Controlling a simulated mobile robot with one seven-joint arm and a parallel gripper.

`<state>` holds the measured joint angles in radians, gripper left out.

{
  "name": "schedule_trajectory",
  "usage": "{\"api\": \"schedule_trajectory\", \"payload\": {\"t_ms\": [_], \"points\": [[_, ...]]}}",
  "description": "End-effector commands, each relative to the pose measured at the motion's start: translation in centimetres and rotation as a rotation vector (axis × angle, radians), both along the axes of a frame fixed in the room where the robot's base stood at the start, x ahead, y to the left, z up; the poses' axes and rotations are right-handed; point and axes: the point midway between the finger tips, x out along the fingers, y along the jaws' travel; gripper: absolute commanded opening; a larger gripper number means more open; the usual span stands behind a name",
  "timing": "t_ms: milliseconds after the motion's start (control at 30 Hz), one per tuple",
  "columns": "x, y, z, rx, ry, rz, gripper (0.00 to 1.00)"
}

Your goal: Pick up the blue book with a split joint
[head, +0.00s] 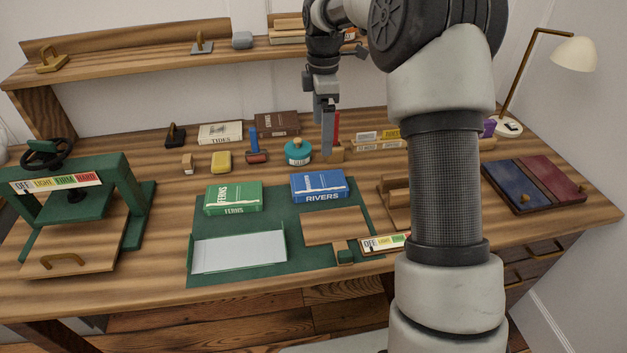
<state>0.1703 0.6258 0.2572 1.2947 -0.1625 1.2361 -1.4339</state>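The blue book (319,184), marked RIVERS, lies flat at the back right of the green mat (265,275), spine toward me. A pale, uneven line runs across its cover near the spine; I cannot make out the detail of the joint. My gripper (327,145) points down above the back of the bench, behind the book and apart from it. I see it edge-on, so its opening is unclear. A red upright thing shows beside its fingers.
A green FERNS book (233,197) lies left of the blue one. A white-lined tray (240,252) and a wooden board (335,226) are in front. A teal round container (298,152) stands behind. A green press (85,210) stands left. My arm hides part of the right side.

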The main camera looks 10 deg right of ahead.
Motion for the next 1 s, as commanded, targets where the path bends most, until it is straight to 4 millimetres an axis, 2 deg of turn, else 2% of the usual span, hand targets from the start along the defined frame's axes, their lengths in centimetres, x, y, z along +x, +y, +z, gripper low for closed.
{"api": "schedule_trajectory", "payload": {"t_ms": [167, 500, 600, 867, 1000], "points": [[0.4, 0.0, -2.9, 0.004, 0.008, 0.022, 0.95], [0.3, 0.0, -10.2, 0.004, 0.008, 0.019, 0.95], [0.3, 0.0, -11.8, 0.003, 0.007, 0.019, 0.95], [0.4, 0.1, -13.2, 0.003, 0.005, 0.019, 0.95], [0.6, 0.3, -14.9, 0.003, 0.007, 0.020, 0.95]]}}
